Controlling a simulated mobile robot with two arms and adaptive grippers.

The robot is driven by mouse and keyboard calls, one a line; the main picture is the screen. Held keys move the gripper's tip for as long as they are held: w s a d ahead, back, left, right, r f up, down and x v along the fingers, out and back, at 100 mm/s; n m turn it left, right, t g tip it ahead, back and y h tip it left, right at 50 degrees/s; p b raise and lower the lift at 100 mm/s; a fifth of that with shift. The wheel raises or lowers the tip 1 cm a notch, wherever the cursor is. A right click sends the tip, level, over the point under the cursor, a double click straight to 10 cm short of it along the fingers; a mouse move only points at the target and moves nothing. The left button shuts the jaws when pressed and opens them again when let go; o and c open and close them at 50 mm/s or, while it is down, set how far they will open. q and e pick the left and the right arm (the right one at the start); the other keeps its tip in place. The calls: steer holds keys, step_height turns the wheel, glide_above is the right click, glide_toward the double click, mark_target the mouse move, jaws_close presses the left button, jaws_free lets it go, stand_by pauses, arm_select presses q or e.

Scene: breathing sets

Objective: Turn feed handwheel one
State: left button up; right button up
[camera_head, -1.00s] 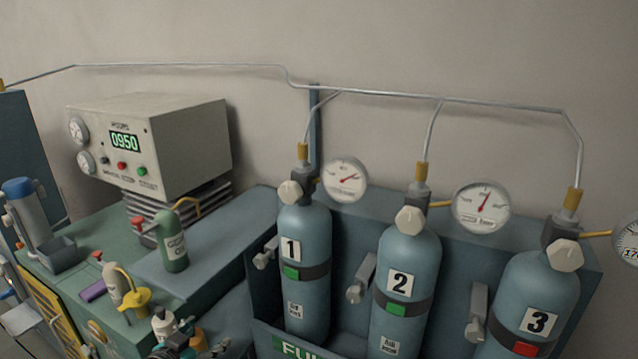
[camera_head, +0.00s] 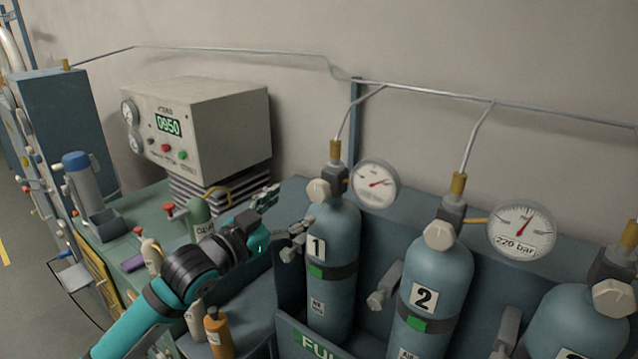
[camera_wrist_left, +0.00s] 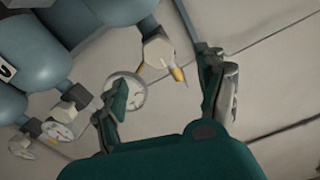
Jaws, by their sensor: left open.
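Handwheel one is the pale faceted knob (camera_head: 318,191) on top of the blue cylinder marked 1 (camera_head: 336,262). A pale knob (camera_wrist_left: 157,52) with a brass fitting beside it, seemingly the same handwheel, shows beyond the fingers in the left wrist view. My left gripper (camera_head: 284,211) reaches in from the lower left and is open and empty. Its fingers are just left of handwheel one and cylinder 1, apart from the knob as far as I can see. Both spread fingers (camera_wrist_left: 168,72) also show in the left wrist view. My right gripper is not in view.
A round gauge (camera_head: 375,184) sits right of handwheel one. Cylinder 2 (camera_head: 431,289) with its own knob (camera_head: 439,236) stands to the right. A grey control box (camera_head: 198,127) is behind left. Bottles, including an orange one (camera_head: 219,334), stand near my arm. A thin pipe runs along the wall.

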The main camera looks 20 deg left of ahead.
mark_target(315, 192)
arm_select(q)
steer(key=p+x, duration=0.2)
steer(key=x, duration=0.7)
steer(key=shift+d, duration=0.1)
steer(key=shift+w+d+f, duration=0.1)
steer(key=shift+w+d, duration=0.1)
steer(key=shift+w, duration=0.25)
steer(key=shift+p, duration=0.3)
steer(key=c, duration=1.2)
